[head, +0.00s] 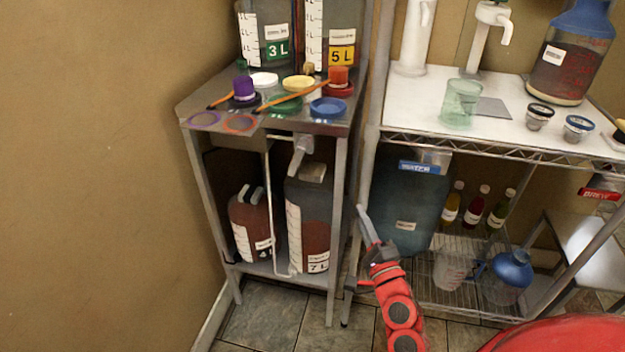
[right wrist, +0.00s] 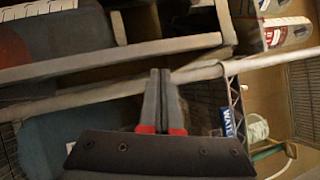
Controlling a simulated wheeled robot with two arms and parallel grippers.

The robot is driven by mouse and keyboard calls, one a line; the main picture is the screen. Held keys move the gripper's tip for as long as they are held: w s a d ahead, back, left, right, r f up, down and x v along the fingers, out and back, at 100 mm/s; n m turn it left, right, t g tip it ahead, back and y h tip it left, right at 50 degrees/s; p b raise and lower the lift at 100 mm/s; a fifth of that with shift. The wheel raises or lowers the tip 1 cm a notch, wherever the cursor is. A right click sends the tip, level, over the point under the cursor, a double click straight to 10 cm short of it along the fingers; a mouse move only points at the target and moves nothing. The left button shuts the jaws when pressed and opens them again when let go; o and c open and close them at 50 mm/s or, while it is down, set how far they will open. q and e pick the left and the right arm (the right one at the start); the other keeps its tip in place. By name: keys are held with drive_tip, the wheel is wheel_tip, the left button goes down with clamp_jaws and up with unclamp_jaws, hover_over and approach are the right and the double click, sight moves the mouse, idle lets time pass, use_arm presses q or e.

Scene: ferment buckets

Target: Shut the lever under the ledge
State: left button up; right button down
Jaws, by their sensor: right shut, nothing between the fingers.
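A white tap-like fitting (head: 302,148), which looks like the lever, hangs under the front edge of the small metal table's top, the ledge (head: 310,127). It sits just above the 7 L container (head: 309,215); whether it is open or shut is too small to tell. My right gripper (head: 362,212) is shut and empty. It points upward in front of the rack's post, to the right of and lower than the fitting, apart from it. Its closed fingers (right wrist: 160,78) also show in the right wrist view, with metal bars beyond them. My left gripper is not in view.
A smaller red-brown jug (head: 252,222) stands on the table's lower shelf, beside a thin white tube (head: 270,200). Lids, pencils and containers crowd the tabletop. To the right stands a wire rack (head: 480,148) with a blue water container (head: 408,200) and bottles.

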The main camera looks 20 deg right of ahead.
drive_tip(key=a+y, duration=0.1)
drive_tip(key=s+a+r+n+y, duration=0.1)
drive_tip(key=a+r+y, duration=0.1)
drive_tip(key=a+y, duration=0.1)
drive_tip(key=shift+s+r+n, duration=0.15)
drive_tip(key=shift+n, duration=0.25)
approach(297, 160)
drive_tip(key=w+d+f, duration=0.2)
drive_tip(key=w+d, duration=0.1)
drive_tip(key=w, duration=0.2)
drive_tip(key=shift+w+a+r+p, duration=0.2)
drive_tip(key=shift+w+a+p, duration=0.15)
drive_tip(key=shift+w+a, duration=0.25)
drive_tip(key=shift+w+a+r+p, duration=0.2)
drive_tip(key=shift+w+a+p, duration=0.2)
drive_tip(key=shift+a, duration=0.3)
